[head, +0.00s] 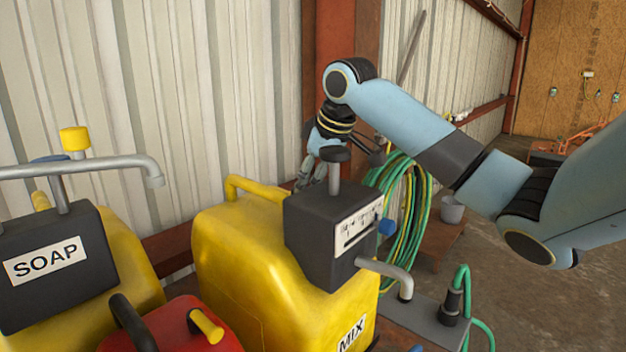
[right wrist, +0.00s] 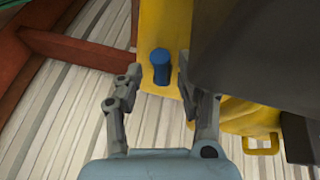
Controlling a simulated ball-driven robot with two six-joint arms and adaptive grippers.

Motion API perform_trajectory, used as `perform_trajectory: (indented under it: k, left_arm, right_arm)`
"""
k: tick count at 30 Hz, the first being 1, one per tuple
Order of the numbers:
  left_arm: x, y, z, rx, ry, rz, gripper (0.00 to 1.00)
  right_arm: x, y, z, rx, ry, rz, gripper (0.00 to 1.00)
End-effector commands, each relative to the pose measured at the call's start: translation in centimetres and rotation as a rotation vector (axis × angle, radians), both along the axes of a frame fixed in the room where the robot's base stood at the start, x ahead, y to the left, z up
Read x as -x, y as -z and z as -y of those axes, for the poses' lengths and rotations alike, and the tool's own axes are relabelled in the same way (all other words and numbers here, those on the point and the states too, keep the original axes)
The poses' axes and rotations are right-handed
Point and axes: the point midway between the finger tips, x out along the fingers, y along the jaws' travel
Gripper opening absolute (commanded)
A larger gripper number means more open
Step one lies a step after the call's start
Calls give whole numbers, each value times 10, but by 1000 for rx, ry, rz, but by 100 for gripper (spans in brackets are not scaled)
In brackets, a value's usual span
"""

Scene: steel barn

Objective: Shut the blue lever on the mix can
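The mix can (head: 235,250) is a yellow can with a dark pump box (head: 310,240) on it. In the right wrist view a blue lever (right wrist: 160,68) stands against the yellow of the can (right wrist: 163,22). My right gripper (head: 318,172) is behind the pump box in the head view, partly hidden by its knob and stem. In the wrist view the right gripper (right wrist: 159,63) is open, one finger on each side of the lever; contact cannot be told. A blue knob (head: 386,227) shows on the box's right side; whether it is that lever is unclear. My left gripper is out of view.
A yellow soap can (head: 130,290) with its pipe (head: 100,165) stands at left. A red can (head: 190,335) is in front. A spout (head: 390,275) juts from the mix pump. Green hose (head: 405,210) hangs behind, and a ribbed metal wall (head: 230,90) closes the back.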

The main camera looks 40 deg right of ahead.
Motion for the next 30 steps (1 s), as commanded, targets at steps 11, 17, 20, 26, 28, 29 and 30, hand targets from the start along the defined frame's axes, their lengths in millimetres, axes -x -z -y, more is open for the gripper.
perform_trajectory:
  k: [11,17,20,26,28,29,30]
  left_arm:
    - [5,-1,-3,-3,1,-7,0]
    - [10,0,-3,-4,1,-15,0]
    - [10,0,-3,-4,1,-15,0]
    - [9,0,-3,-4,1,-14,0]
    - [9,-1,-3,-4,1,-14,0]
    - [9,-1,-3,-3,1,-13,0]
    - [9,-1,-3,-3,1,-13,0]
  right_arm:
    - [-2,6,0,0,-1,0,36]
    - [-2,6,0,0,-1,0,9]
    - [-2,5,0,0,-1,0,0]
    - [-3,5,-2,0,23,2,0]
    - [-2,5,-5,-2,84,1,0]
    - [-2,5,-7,-1,116,1,0]
    - [-2,5,-8,-1,157,1,0]
